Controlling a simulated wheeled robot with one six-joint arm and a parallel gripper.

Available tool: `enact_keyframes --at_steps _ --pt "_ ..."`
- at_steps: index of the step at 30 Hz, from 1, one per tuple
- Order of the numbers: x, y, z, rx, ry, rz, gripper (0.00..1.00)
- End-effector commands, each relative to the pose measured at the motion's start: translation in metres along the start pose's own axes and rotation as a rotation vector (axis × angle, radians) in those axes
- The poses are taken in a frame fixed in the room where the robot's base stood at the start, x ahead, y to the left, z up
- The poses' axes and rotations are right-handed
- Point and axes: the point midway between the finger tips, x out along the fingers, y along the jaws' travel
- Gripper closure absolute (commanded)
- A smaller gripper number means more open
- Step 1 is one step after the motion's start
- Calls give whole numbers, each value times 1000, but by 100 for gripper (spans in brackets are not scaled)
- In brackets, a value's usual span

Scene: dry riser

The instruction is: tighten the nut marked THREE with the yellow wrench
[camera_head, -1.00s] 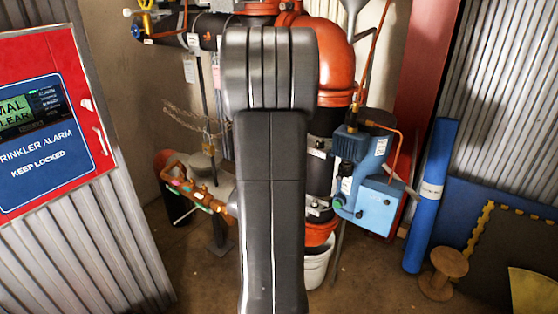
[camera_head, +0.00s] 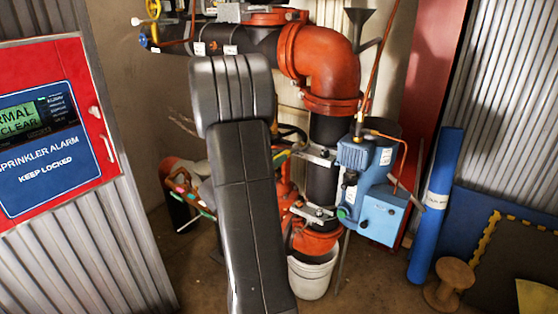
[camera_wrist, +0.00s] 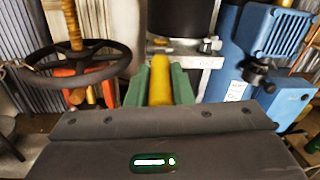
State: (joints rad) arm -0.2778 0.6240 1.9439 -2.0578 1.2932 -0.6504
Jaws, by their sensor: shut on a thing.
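My gripper (camera_wrist: 160,84) shows green fingers shut on the yellow wrench (camera_wrist: 161,78). Its yellow part points away from me toward a metal clamp (camera_wrist: 194,61) around the black pipe (camera_wrist: 180,18). The wrench's far end appears close to the clamp, but I cannot tell whether it touches a nut. In the head view, my arm hides most of the gripper. An upper clamp (camera_head: 319,155) and a lower clamp (camera_head: 314,212) show on the black pipe to the right of my arm. No mark THREE is readable in either view.
A black handwheel (camera_wrist: 77,60) stands left of the gripper. A blue pump unit (camera_head: 376,184) is close on the right, with a blue roll (camera_head: 435,206) beyond. A white bucket (camera_head: 313,273) stands below the pipe. A red alarm panel (camera_head: 55,130) is at left.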

Motion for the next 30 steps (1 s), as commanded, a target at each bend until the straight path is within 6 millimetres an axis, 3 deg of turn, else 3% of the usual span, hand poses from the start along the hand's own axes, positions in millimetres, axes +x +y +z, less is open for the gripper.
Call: enact_keyframes --at_steps 30 --pt "8 44 7 -5 51 -348 100"
